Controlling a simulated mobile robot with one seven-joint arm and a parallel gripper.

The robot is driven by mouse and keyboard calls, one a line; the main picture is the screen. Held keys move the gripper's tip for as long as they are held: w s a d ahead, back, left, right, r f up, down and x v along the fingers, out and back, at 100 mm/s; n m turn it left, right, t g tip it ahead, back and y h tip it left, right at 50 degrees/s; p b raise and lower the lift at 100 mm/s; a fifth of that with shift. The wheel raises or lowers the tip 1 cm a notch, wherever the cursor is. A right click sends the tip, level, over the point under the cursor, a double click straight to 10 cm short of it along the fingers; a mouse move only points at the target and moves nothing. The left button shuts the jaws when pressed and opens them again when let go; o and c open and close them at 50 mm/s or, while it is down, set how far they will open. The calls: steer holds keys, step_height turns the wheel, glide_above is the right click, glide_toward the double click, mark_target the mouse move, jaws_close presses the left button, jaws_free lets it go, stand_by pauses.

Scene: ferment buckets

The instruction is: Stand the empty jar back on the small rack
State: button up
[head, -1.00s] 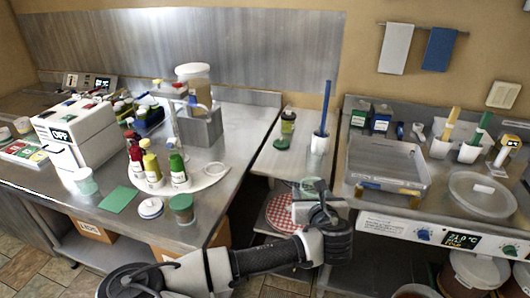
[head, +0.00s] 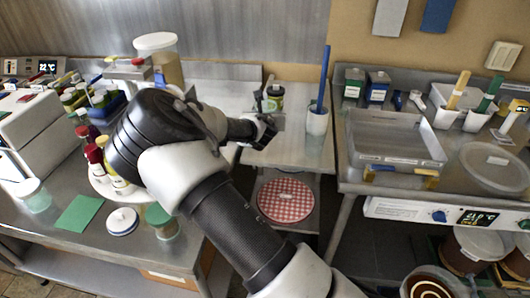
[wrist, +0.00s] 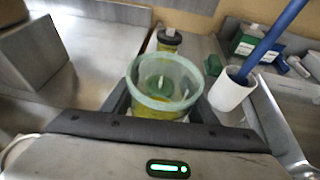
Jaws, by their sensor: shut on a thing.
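The empty jar (wrist: 150,104) is clear with a pale green rim. In the wrist view it stands between my fingers, its open mouth towards the camera. My gripper (head: 268,124) is shut on it over the upper top of the narrow metal stand (head: 300,152), between the two counters. In the head view my wrist and fingers mostly hide the jar. Whether its base touches the top cannot be told. I cannot tell for sure which thing is the small rack; the narrow stand is the nearest rack-like thing.
A dark-lidded jar (wrist: 169,40) stands just beyond the held jar. A white cup (head: 317,122) with a blue-handled tool stands close on the right. A red checked round mat (head: 285,200) lies on the stand's lower shelf. Sauce bottles (head: 96,160) are left of my arm.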

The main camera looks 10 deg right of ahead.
step_height(320, 180, down, 10)
steer(key=shift+w+r, duration=0.15)
steer(key=shift+r, duration=0.1)
stand_by(0.3)
steer(key=shift+f+b, duration=0.2)
steer(key=shift+b, duration=0.1)
steer(key=o, duration=1.4)
steer(key=shift+c, duration=0.2)
steer(key=shift+r, duration=0.1)
